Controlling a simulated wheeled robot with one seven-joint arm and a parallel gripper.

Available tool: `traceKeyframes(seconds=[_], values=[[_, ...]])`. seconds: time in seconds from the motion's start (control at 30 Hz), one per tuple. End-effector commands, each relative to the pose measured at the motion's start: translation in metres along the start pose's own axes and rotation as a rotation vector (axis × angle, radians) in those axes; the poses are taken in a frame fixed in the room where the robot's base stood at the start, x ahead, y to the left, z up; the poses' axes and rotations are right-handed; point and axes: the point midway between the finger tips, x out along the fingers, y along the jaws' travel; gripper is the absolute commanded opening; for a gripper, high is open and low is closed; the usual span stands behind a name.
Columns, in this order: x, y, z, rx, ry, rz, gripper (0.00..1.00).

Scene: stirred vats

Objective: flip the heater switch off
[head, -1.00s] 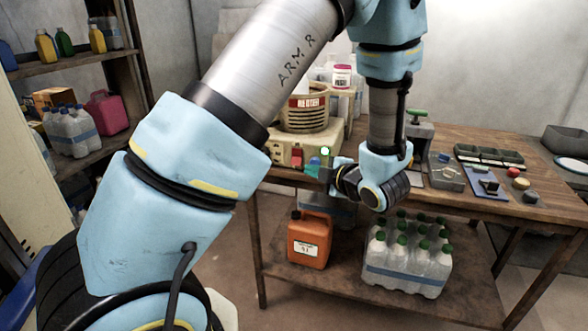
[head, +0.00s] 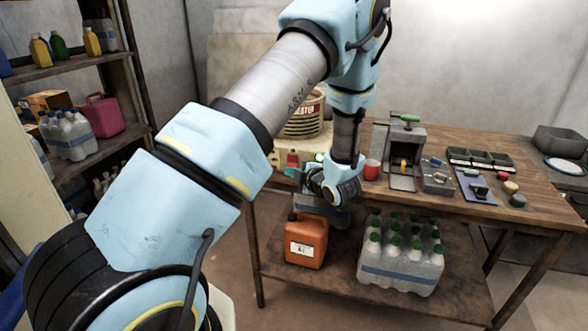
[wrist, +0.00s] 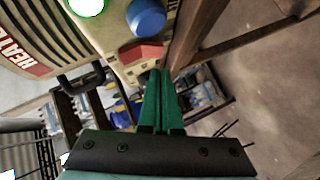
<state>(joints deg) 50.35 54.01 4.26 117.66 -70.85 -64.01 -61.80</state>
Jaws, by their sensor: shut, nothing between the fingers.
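The heater (head: 302,128) stands on the table's left end in the head view, with my arm in front of part of it. In the wrist view its HEATER label (wrist: 20,55) is at the left edge. A red switch (wrist: 140,52) sits on its cream front, beside a blue knob (wrist: 147,17) and a lit green lamp (wrist: 86,5). I cannot tell which way the switch is set. My gripper (wrist: 158,74) has green fingers, shut and empty, with the tips just below the switch in the picture; contact is not clear. It also shows in the head view (head: 290,173) before the heater's front.
The wooden table (head: 440,205) carries a red cup (head: 371,169), a grey machine (head: 403,155) and small trays to the right. An orange canister (head: 305,240) and a bottle pack (head: 402,252) stand on its lower shelf. A storage rack (head: 85,70) is at left.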

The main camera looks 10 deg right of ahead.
Motion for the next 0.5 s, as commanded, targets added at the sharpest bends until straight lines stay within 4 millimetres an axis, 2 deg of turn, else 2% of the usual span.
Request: traceKeyframes(seconds=[0.2, 0.5], values=[[0.0111, 0.0008, 0.0096, 0.001, 0.003, 0.000, 0.00], [0.0122, 0.0002, 0.0112, 0.000, 0.002, 0.000, 0.00]])
